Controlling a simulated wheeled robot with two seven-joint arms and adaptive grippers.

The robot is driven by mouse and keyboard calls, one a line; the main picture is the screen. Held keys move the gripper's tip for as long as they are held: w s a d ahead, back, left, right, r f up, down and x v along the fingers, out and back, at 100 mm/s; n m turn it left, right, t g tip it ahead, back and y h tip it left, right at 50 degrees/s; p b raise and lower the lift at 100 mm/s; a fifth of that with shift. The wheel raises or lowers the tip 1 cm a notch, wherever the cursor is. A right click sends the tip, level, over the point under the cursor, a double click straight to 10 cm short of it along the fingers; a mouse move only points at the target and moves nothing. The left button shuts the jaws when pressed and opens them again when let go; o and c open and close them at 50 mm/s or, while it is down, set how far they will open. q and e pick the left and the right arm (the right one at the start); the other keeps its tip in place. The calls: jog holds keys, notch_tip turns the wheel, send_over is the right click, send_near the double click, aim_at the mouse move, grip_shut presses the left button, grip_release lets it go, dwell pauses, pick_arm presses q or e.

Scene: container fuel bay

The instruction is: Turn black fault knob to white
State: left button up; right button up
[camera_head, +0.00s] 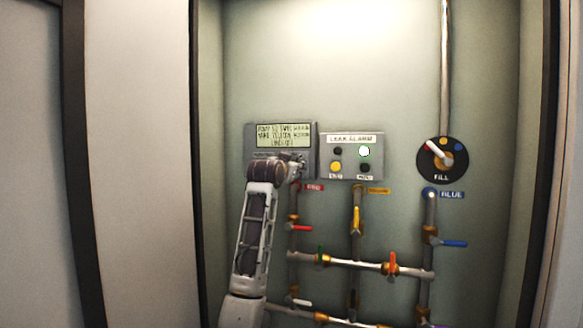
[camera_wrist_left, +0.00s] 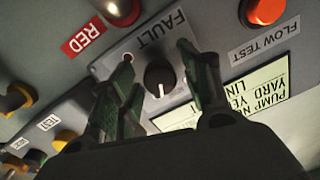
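The black fault knob (camera_wrist_left: 160,79) shows in the left wrist view on a grey plate labelled FAULT (camera_wrist_left: 162,32). A short white pointer mark on the knob faces down in the picture. My left gripper (camera_wrist_left: 155,54) is open, with one dark green finger on each side of the knob. A gap shows between each finger and the knob. In the head view my left gripper (camera_head: 294,166) is at the wall just below the display panel (camera_head: 311,130), and the knob is hidden there. My right gripper is not in view.
The LEAK ALARM panel (camera_head: 352,140) is to the right, then the FILL dial (camera_head: 442,163). Pipes with coloured valve levers (camera_head: 453,243) run below.

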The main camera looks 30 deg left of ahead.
pick_arm(q)
jog(key=c, duration=0.8)
jog(key=shift+n, duration=0.4)
jog(key=n, duration=1)
jog(key=shift+n, duration=0.4)
jog(key=shift+c, duration=0.2)
jog(key=shift+r, duration=0.1)
jog(key=o, duration=1.1)
jog(key=shift+c, duration=0.2)
